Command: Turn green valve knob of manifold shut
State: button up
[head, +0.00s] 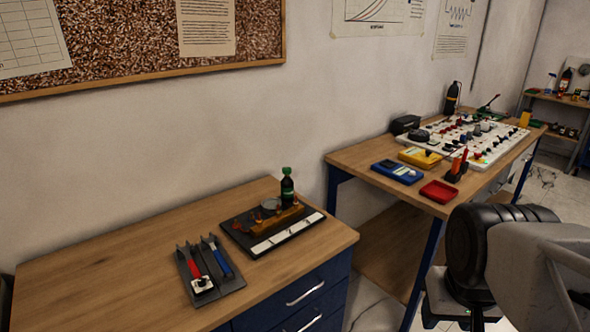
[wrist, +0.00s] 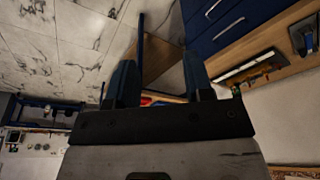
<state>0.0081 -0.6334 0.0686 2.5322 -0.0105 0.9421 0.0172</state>
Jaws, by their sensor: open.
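A brass-coloured block (head: 278,222), which looks like the manifold, sits on a dark base plate (head: 247,243) on the near bench. A round grey part and small orange-brown parts show on it. I cannot make out a green valve knob on it, nor its setting. The base also shows small and tilted in the wrist view (wrist: 247,68). My gripper (wrist: 160,78) is open, with its two dark blue fingers apart and nothing seen between them. It is well away from the block. The head view shows only my arm at lower right, not the fingers.
The second bench (head: 352,157) holds meters, a red dish (head: 438,191) and a crowded white panel (head: 476,136). The near bench's left part is clear.

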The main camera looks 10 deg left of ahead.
jog(key=shift+o, duration=1.3)
jog(key=w+a+r+n, duration=0.2)
jog(key=w+a+r, duration=0.15)
jog(key=w, duration=0.85)
jog(key=w+a+r+n+g, duration=0.1)
jog(key=w+a+r+n, duration=0.2)
jog(key=w, duration=0.9)
jog(key=w+a+r+n, duration=0.1)
jog(key=w+a+r, duration=0.3)
jog(key=w, duration=0.8)
jog(key=w+a+f+n, duration=0.1)
jog(key=w+a+f, duration=0.3)
jog(key=w+a, duration=0.3)
jog(key=w+a+f+n+g, duration=0.1)
jog(key=w+a+f, duration=0.4)
jog(key=w, duration=0.8)
jog(key=w+a+f+n, duration=0.3)
jog(key=w+a+f, duration=0.1)
jog(key=w+a, duration=0.6)
jog(key=shift+w+a+f+g, duration=0.25)
jog(key=shift+w+a+g, duration=0.05)
jog(key=shift+w, duration=0.3)
jog(key=shift+w+a+f+n, duration=0.3)
jog(key=shift+a, duration=0.05)
